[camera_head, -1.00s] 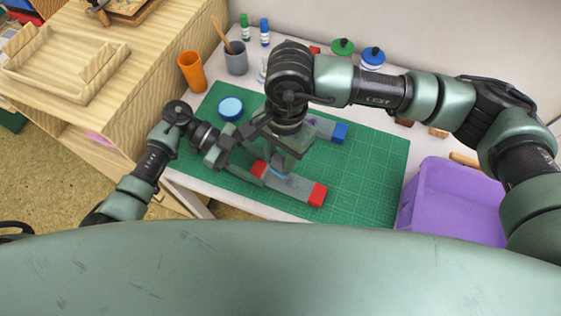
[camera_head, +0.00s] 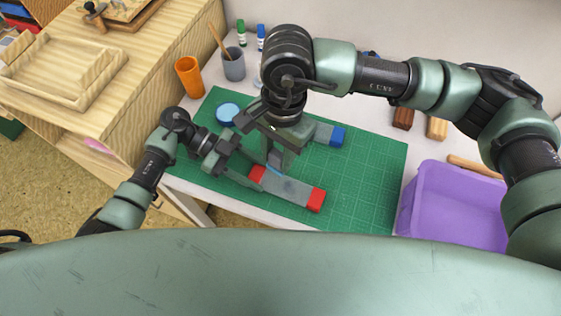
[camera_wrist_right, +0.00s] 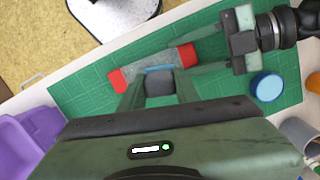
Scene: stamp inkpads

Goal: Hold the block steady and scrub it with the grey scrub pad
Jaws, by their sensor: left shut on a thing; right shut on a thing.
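The grey block with red ends (camera_head: 290,190) lies on the green mat, its right red end nearer me. My left gripper (camera_head: 248,172) is shut on its left red end; the right wrist view shows the block (camera_wrist_right: 143,69) and that gripper (camera_wrist_right: 203,52) too. My right gripper (camera_head: 276,152) points down and is shut on the grey scrub pad (camera_wrist_right: 160,87), which has a light blue edge. The pad is over the block's left half. I cannot tell whether it touches the block.
A grey block with a blue end (camera_head: 337,136) lies behind on the mat (camera_head: 360,175), partly hidden by my right arm. A round light blue lid (camera_head: 228,112), an orange cup (camera_head: 188,76) and a grey cup (camera_head: 233,65) stand left. A purple bin (camera_head: 455,205) stands right.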

